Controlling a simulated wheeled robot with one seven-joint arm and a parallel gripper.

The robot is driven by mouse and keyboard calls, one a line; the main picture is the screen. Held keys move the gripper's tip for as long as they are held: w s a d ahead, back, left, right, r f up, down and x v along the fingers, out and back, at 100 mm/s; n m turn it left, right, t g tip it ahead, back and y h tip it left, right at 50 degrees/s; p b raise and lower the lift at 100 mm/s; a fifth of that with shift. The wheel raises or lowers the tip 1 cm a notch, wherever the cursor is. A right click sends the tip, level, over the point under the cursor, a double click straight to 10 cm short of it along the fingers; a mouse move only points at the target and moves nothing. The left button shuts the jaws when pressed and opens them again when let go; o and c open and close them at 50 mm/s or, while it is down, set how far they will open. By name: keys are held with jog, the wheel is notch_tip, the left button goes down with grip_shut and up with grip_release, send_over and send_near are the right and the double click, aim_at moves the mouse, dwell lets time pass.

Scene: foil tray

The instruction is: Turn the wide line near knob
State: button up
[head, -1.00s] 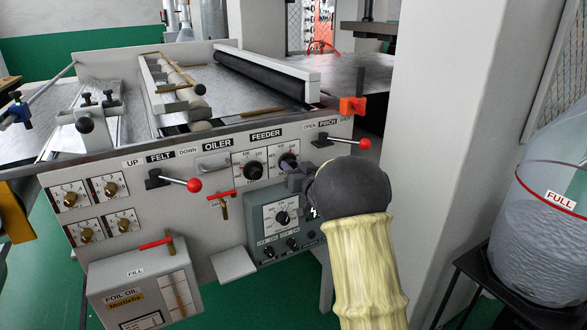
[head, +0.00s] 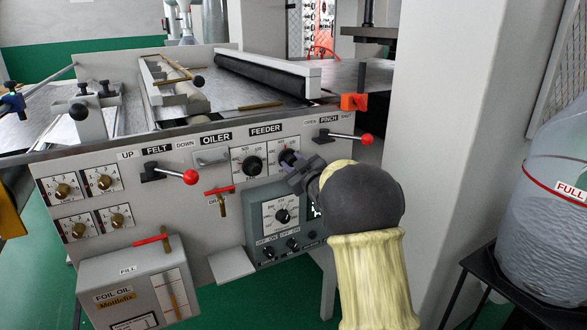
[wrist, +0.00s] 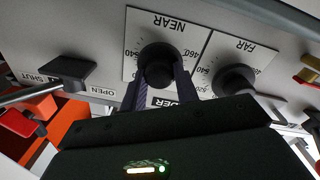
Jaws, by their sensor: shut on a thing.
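The near knob (head: 287,157) is a black dial on a white scale plate, the right one of two below the FEEDER label in the head view. In the wrist view, which is upside down, this knob (wrist: 159,70) sits under the word NEAR. My gripper (head: 294,165) is at the knob, its purple fingers one on each side of it. The wrist view shows my gripper (wrist: 160,82) shut on the knob. The fingers hide part of its dial scale in the head view.
The far knob (head: 252,166) is close beside it. A grey control box (head: 276,194) with a dial sits just below. A red-tipped pinch lever (head: 366,140) sticks out to the right, and a red-tipped felt lever (head: 190,177) to the left. A pale pillar (head: 445,100) stands at right.

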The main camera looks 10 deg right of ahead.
dwell(0.5)
jog(key=o, duration=1)
jog(key=shift+c, duration=0.2)
